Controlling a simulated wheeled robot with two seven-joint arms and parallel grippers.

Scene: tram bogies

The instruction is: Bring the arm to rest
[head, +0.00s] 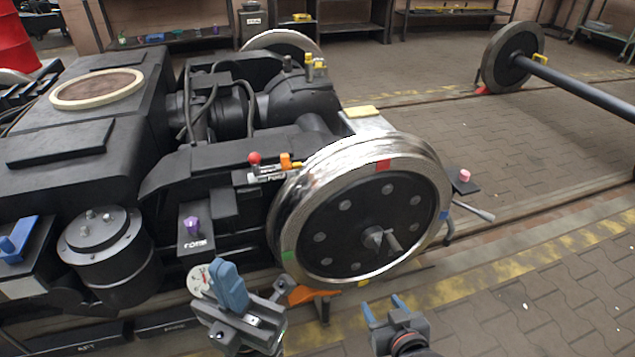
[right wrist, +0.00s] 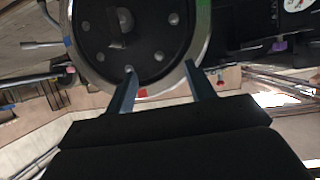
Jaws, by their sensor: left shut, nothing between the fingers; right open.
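My left gripper (head: 229,285) is shut and empty. It is in front of the bogie frame, at the lower left of the big wheel (head: 345,225) in the head view. My right gripper (head: 383,308) is open and empty, below the wheel and apart from it in the head view. In the right wrist view its two blue fingers (right wrist: 160,92) stand apart, with the wheel (right wrist: 100,45) beyond them. The wheel has a shiny rim with red, green and blue marks.
The black bogie frame (head: 110,85) fills the left. A round gauge (head: 199,279) is right behind my left gripper. An orange wheel chock (head: 310,294) lies under the wheel. A loose wheelset (head: 510,58) stands at the back right. The paved floor (head: 530,290) at right is clear.

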